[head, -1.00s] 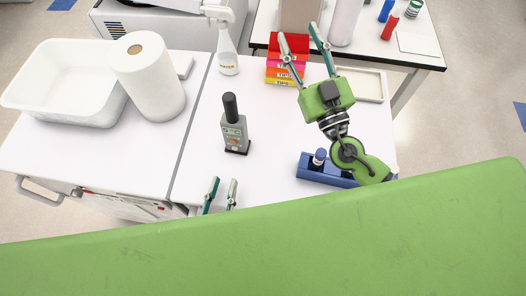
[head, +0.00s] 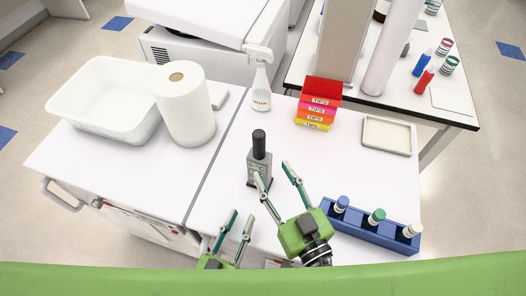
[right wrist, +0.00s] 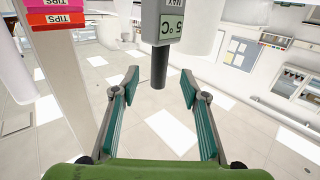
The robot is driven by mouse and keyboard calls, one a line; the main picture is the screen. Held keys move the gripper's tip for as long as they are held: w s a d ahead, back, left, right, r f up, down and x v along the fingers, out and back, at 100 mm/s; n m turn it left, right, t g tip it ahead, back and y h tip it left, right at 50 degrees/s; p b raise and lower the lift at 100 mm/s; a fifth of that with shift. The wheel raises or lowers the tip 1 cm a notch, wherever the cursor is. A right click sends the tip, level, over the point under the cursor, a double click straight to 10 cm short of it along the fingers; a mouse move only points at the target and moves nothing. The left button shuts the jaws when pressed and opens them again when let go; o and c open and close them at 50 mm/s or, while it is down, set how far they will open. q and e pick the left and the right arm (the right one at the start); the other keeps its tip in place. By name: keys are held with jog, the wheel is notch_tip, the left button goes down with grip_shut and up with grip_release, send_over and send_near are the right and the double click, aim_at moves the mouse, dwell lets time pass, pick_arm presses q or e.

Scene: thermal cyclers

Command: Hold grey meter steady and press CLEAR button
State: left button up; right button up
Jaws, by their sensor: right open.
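The grey meter (head: 259,163) with its black top stands upright on the white bench, in the middle of the head view. My right gripper (head: 272,171) is open just in front and to the right of it. One finger overlaps the meter's lower front, and I cannot tell if they touch. The CLEAR button cannot be made out. In the right wrist view the meter (right wrist: 160,22) appears upside down at the top, beyond the open fingers (right wrist: 159,82), with "5°C" and "MAX" showing. My left gripper (head: 243,215) is open and empty, low at the bench's front.
A blue rack (head: 364,233) with capped vials stands right of my right gripper. Tip boxes (head: 318,106), a spray bottle (head: 261,88) and a shallow tray (head: 387,136) are behind. A paper roll (head: 185,110) and white tub (head: 75,100) stand left. The bench left of the meter is clear.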

aim_at(262, 153)
jog(key=x, duration=0.9)
jog(key=shift+w, duration=0.1)
grip_shut()
dwell(0.7)
pick_arm(q)
grip_shut()
dwell(1.1)
